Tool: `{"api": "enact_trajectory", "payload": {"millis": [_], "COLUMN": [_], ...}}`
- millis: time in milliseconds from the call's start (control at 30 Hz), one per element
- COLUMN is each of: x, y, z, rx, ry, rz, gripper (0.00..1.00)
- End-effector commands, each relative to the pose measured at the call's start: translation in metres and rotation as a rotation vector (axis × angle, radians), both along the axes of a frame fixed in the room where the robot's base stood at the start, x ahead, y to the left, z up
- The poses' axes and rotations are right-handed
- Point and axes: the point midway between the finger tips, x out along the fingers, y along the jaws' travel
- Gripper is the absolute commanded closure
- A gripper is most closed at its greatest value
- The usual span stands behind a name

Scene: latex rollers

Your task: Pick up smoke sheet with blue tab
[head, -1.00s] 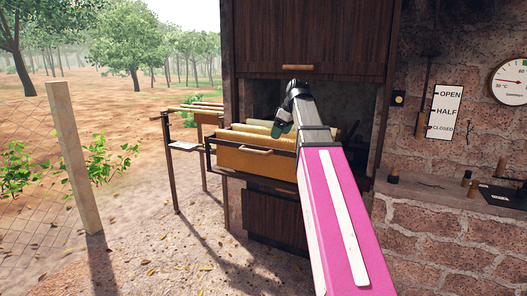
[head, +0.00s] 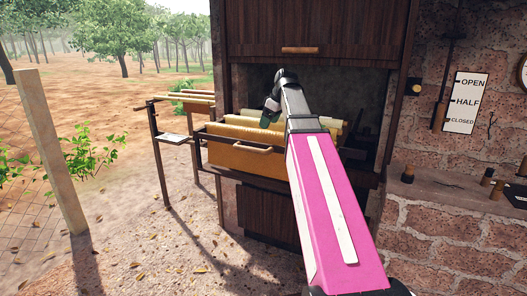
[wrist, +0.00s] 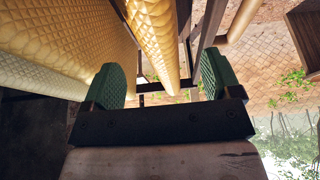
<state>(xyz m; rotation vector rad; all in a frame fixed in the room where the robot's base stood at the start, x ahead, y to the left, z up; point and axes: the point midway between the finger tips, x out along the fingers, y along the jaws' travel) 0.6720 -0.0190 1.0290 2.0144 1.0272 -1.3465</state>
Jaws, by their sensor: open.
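Pale yellow quilted-texture sheets (head: 238,131) hang or lie across a wooden trolley with an orange-brown front panel (head: 235,156) in the head view. In the wrist view, a broad yellow sheet (wrist: 70,38) fills the upper left. A narrower hanging sheet edge or roll (wrist: 156,38) comes down between the finger pads. No blue tab is visible, so I cannot tell which sheet carries it.
A dark wooden cabinet with a raised door (head: 318,24) stands over the trolley, its recess dark. A small side shelf (head: 174,138) and rails jut out left. Open ground and a fence post (head: 50,150) lie left.

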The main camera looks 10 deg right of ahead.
Motion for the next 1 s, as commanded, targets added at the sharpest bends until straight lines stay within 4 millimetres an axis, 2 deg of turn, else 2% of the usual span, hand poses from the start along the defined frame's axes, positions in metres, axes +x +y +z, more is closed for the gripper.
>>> {"api": "enact_trajectory", "payload": {"millis": [33, 267, 600, 867, 967, 1000], "x": [0.001, 0.005, 0.016, 0.017, 0.017, 0.017], "y": [0.002, 0.005, 0.016, 0.017, 0.017, 0.016], "z": [-0.006, -0.018, -0.056, -0.059, -0.059, -0.059], "rx": [0.000, 0.000, 0.001, -0.001, -0.001, -0.001], "ry": [0.001, 0.000, 0.001, -0.001, -0.001, -0.001], "rz": [0.000, 0.000, 0.000, 0.000, 0.000, 0.000], "gripper": [0.17, 0.17, 0.17, 0.17, 0.46, 0.59]}}
